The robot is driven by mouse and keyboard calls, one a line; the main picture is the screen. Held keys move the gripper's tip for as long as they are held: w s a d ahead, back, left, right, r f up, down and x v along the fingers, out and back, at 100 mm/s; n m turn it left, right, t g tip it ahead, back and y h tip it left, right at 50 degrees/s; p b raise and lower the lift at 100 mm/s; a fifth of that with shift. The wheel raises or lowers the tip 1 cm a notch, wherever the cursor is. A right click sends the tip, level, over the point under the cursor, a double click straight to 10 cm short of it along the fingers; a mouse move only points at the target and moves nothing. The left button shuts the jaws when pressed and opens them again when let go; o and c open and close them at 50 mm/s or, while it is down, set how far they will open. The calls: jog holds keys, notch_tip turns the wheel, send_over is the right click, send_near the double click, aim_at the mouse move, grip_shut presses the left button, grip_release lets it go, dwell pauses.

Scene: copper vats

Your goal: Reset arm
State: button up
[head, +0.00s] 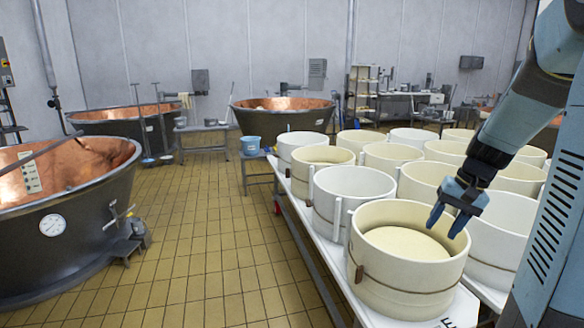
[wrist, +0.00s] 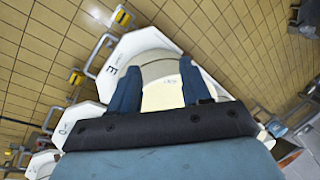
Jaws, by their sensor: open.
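My gripper (head: 447,221) is in the head view at the right, with its blue fingers pointing down and apart. It is above the right part of the nearest round cream mould (head: 402,277), which has a brown band and a pale mass (head: 405,242) inside. The gripper looks empty. In the wrist view both blue fingers of my gripper (wrist: 160,90) are spread, with the rim and pale inside of a mould (wrist: 158,68) beyond them. I cannot tell how high the fingertips are above the mould.
Several cream moulds stand close together on a white table (head: 325,245). Copper vats (head: 60,195) stand at the left and another copper vat (head: 283,117) at the back. A blue bucket (head: 250,146) sits on a small stand. The tiled floor (head: 205,250) between is clear.

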jog(key=s+a+r+n+t+h, duration=0.1)
jog(key=s+a+r+n+t, duration=0.1)
jog(key=s+a+r, duration=0.3)
jog(key=s+a+r+n+t+h, duration=0.2)
jog(key=s+a+r, duration=0.3)
jog(key=s, duration=0.6)
jog(key=shift+s+a+r+n, duration=0.2)
jog(key=shift+a+n, duration=0.1)
jog(key=shift+a, duration=0.95)
